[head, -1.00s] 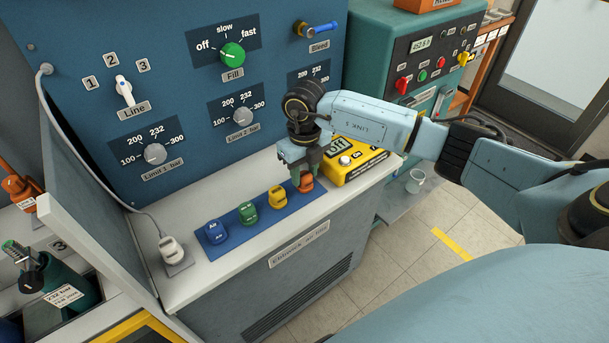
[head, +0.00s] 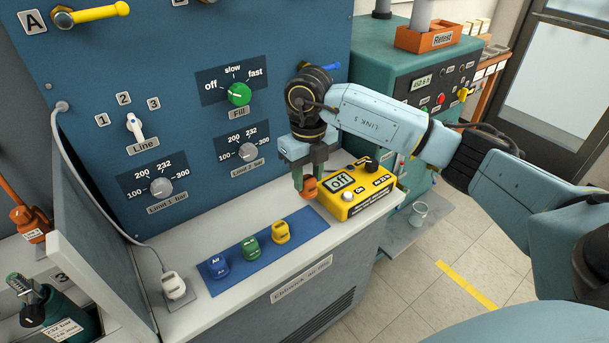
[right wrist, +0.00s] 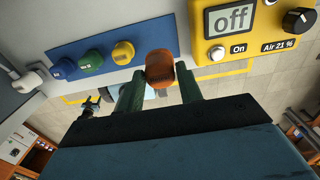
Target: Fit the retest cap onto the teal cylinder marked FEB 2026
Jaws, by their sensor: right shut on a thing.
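My right gripper (head: 304,182) is shut on the orange cap (head: 309,190). It holds the cap above the bench, past the right end of the blue mat (head: 303,225) and beside the yellow box. In the right wrist view the orange cap (right wrist: 159,66) sits between the green fingers. My left gripper is not in view.
Blue (head: 218,266), green (head: 250,247) and yellow (head: 281,232) caps stand on the mat. A yellow box (head: 355,188) reading "off" is close to the gripper. A white connector (head: 174,286) and a side panel (head: 85,225) lie toward the cylinder.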

